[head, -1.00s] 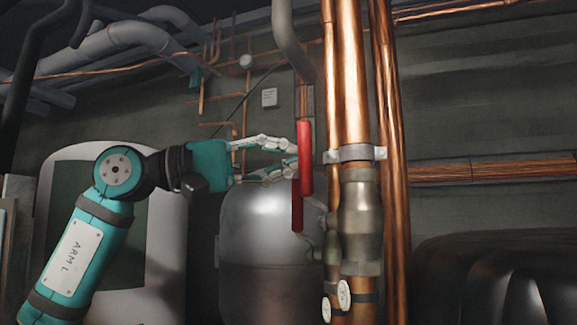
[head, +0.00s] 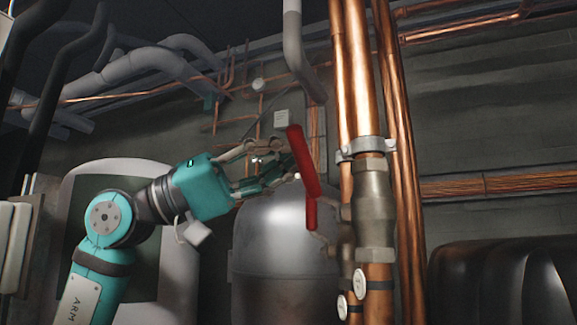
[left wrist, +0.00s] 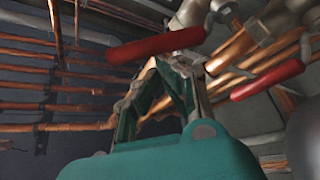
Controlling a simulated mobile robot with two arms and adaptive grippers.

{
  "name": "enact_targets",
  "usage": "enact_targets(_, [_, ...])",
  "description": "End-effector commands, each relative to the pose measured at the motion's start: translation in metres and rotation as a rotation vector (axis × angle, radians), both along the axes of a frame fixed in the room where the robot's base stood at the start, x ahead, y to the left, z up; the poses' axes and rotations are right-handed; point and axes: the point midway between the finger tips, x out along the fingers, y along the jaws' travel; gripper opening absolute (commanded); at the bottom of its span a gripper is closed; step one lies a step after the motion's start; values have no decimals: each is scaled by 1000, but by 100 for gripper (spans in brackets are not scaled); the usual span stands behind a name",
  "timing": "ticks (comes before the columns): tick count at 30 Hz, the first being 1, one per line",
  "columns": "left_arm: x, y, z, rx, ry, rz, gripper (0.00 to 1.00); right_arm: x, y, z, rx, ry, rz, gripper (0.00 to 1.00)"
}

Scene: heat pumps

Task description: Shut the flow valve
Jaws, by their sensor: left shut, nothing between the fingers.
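Two red lever handles sit on valves at the copper pipes. The upper, nearer handle (head: 301,160) leans with its top to the left; the lower handle (head: 311,214) hangs nearly upright behind it. Labels do not show which is the flow valve. My left gripper (head: 285,163) is shut and empty, its fingertips just left of the upper handle; whether they touch it I cannot tell. In the left wrist view the closed fingertips (left wrist: 163,66) are just below one red handle (left wrist: 160,45); another red handle (left wrist: 268,80) is to the right. My right gripper is not in view.
Thick vertical copper pipes (head: 358,75) with a grey valve body (head: 373,205) stand right of the handles. Two round white tags (head: 360,279) hang below. A grey tank (head: 285,245) stands behind the gripper, and a dark ribbed unit (head: 500,280) at right.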

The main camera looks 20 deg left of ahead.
Motion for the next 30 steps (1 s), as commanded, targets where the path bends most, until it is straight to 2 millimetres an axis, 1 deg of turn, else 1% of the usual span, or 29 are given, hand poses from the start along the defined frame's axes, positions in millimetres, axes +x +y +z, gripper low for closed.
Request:
enact_targets(1, [-7,-3,-9,10,-1,-8,0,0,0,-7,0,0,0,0])
enact_targets(3, [-10,-3,-13,10,-8,-10,0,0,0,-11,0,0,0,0])
enact_targets(7, [-16,-4,-22,4,-132,-15,0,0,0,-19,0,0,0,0])
enact_targets(15, [-26,-3,-37,7,-132,-9,0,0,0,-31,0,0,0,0])
enact_targets(22, [-29,-3,-46,7,-130,-9,0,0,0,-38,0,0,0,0])
enact_targets(30, [-31,-4,-50,8,-129,-10,0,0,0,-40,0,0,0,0])
